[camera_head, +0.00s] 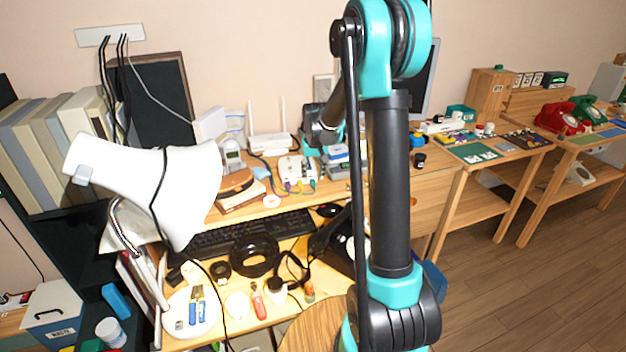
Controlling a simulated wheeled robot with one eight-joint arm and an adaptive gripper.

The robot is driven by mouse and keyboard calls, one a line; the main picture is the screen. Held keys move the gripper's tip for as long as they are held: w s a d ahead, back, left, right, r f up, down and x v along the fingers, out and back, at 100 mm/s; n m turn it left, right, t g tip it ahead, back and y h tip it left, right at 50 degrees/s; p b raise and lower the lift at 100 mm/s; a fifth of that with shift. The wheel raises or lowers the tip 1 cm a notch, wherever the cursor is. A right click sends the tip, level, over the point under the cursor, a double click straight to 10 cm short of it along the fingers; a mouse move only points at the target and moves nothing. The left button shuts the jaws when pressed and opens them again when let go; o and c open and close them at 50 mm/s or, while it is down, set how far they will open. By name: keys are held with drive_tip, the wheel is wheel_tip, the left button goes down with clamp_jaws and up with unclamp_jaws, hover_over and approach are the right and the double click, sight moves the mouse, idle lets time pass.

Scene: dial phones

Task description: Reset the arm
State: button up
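My arm, teal and black, rises from the bottom right of centre to a raised elbow near the top of the picture. From there it bends back down and away, and its dark wrist part (323,128) shows left of the upright link, above the desk. I cannot make out the fingers of my gripper; the upright link covers part of that area. No held object is seen. A red dial phone (558,118) and a green dial phone (590,111) stand on the far right table.
A cluttered desk (408,190) lies ahead, with a black keyboard (240,234), coiled black cable (255,257) and white router (268,142). A large white lamp (150,185) stands close on the left, beside books (45,150). A round wooden stool (312,328) is in front. Open floor (490,300) lies right.

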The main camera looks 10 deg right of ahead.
wheel_tip(320, 180, up, 8)
drive_tip(key=s+f, duration=0.1)
drive_tip(key=s, duration=0.1)
drive_tip(key=s+d+f, duration=0.1)
drive_tip(key=s+f, duration=0.2)
drive_tip(key=s, duration=0.7)
drive_tip(key=s+d+f+t, duration=0.1)
drive_tip(key=s+f, duration=0.1)
drive_tip(key=s, duration=0.8)
drive_tip(key=s+d+f+t, duration=0.1)
drive_tip(key=s+d+f, duration=0.1)
drive_tip(key=s, duration=0.8)
drive_tip(key=shift+s+f, duration=0.4)
drive_tip(key=shift+f, duration=0.4)
